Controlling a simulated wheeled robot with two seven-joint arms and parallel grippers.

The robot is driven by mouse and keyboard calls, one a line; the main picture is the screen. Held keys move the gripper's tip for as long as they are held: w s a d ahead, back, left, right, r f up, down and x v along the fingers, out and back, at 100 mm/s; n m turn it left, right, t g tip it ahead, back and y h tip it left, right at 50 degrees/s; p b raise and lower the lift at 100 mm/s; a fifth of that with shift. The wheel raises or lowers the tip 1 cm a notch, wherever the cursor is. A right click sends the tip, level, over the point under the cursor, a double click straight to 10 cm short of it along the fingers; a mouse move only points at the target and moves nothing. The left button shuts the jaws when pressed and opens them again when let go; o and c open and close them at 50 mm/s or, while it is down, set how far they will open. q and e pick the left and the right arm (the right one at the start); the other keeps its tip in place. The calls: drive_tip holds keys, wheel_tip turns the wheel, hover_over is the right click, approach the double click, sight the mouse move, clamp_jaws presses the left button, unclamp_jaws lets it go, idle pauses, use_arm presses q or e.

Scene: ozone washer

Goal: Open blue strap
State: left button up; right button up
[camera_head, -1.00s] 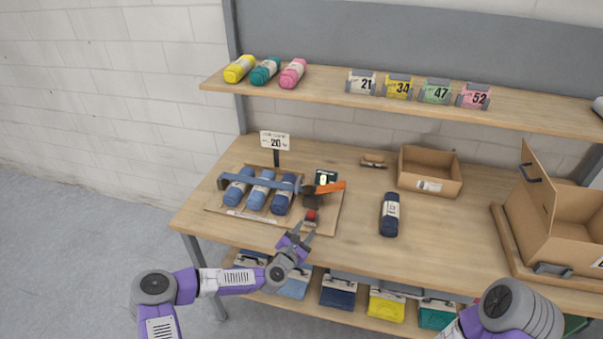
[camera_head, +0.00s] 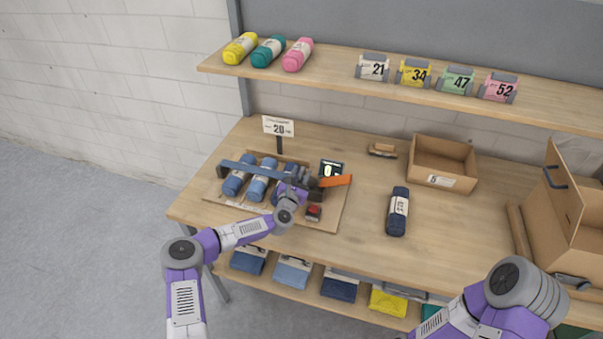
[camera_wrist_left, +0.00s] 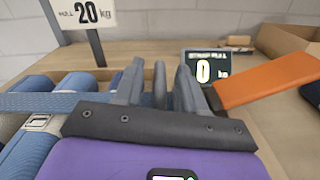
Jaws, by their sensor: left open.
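The blue strap (camera_head: 238,167) runs across several blue rolls (camera_head: 236,182) on a wooden board. It also shows at the left of the left wrist view (camera_wrist_left: 40,103). At its right end is a dark buckle with an orange lever (camera_head: 337,181), which sticks out to the right; the lever is large in the left wrist view (camera_wrist_left: 262,80). My left gripper (camera_head: 300,177) is open at the buckle, just left of the lever; its fingers (camera_wrist_left: 160,82) hide most of the buckle, so contact is unclear. My right gripper is out of the picture.
A "20 kg" sign (camera_head: 279,127) stands behind the board. A small display (camera_wrist_left: 204,70) behind the buckle reads 0. A red button (camera_head: 313,211) sits in front. A navy roll (camera_head: 397,212) and an open carton (camera_head: 442,163) stand to the right, with clear table between.

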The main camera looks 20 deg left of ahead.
use_arm(q)
drive_tip(key=shift+w, duration=0.55)
drive_tip(key=shift+c, duration=0.4)
clamp_jaws()
